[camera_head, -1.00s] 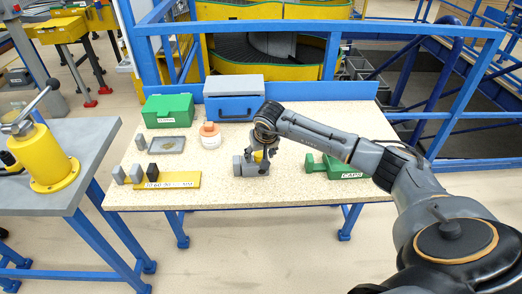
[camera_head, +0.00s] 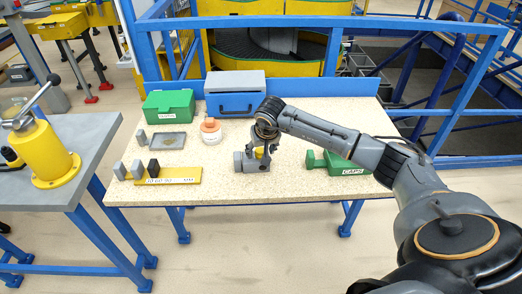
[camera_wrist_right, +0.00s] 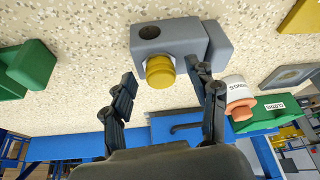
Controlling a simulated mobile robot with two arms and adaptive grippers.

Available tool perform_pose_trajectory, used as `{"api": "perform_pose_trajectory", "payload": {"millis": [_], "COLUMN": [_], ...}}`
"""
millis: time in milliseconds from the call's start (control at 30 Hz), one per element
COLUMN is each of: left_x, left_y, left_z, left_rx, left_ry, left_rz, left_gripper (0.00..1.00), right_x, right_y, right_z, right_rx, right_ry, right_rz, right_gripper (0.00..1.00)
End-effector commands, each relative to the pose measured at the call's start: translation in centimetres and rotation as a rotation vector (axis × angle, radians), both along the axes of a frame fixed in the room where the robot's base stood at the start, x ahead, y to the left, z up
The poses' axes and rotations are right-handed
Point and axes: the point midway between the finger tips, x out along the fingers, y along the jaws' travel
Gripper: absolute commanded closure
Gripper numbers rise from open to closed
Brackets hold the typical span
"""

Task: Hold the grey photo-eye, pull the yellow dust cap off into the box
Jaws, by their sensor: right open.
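The grey photo-eye (camera_head: 240,162) lies on the speckled table below my right gripper. The right wrist view shows its grey body (camera_wrist_right: 165,38) with the yellow dust cap (camera_wrist_right: 160,72) on the side facing me. My right gripper (camera_head: 262,153) is open, its fingers spread on either side of the cap. The right finger is close to the photo-eye body; I cannot tell whether it touches. My left gripper is out of view.
A yellow plate (camera_head: 183,177) with grey and black blocks lies at the table's front left. Behind are a grey tray (camera_head: 168,141), a white jar with an orange top (camera_head: 211,131), a green box (camera_head: 168,104) and a blue case (camera_head: 235,95).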

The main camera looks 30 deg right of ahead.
Motion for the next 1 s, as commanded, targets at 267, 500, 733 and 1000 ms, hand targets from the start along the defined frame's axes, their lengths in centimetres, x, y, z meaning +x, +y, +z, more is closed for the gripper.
{"api": "perform_pose_trajectory", "payload": {"millis": [267, 500, 733, 1000], "left_x": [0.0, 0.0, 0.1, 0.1], "left_y": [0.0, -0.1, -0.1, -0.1], "left_z": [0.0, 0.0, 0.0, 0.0], "left_rx": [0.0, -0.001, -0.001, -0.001], "left_ry": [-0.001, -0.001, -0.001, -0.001], "left_rz": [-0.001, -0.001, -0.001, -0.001], "left_gripper": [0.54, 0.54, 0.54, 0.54], "right_x": [-1.4, -3.3, -4.2, -4.3], "right_y": [0.3, 1.0, 1.3, 1.3], "right_z": [4.0, 8.5, 10.7, 11.0], "right_rx": [-0.002, -0.002, 0.0, 0.0], "right_ry": [-0.006, -0.004, 0.0, 0.0], "right_rz": [0.002, 0.001, 0.0, 0.0], "right_gripper": [0.41, 0.41, 0.41, 0.41]}}
